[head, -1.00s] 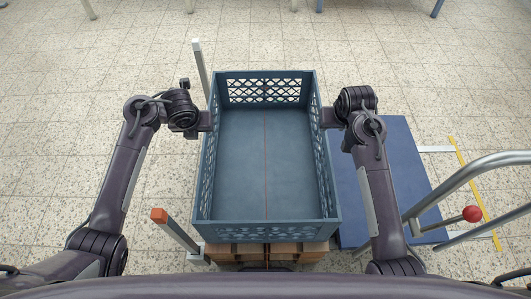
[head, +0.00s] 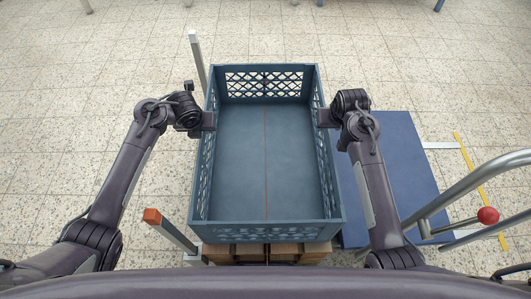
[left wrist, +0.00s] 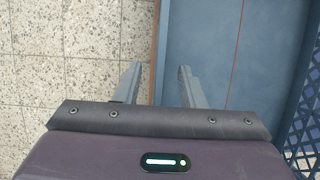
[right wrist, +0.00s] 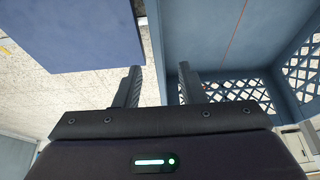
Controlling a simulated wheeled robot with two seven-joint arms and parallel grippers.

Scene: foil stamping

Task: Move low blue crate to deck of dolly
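The low blue crate (head: 265,233) is empty and sits in the centre of the head view, on a low brown wooden stack (head: 310,248). My left gripper (head: 211,121) is at the crate's left side wall and my right gripper (head: 321,117) at its right. In the left wrist view the fingers (left wrist: 160,65) are spread, with the wall's rim between them. In the right wrist view the fingers (right wrist: 160,65) also stand apart around the rim. The dolly's blue deck (head: 408,165) lies low on the right, partly hidden by my right arm.
A post with an orange top (head: 152,216) stands front left of the crate, and a pale-topped post (head: 194,45) back left. The dolly's metal handle (head: 460,190) and a red knob (head: 488,215) are at the right.

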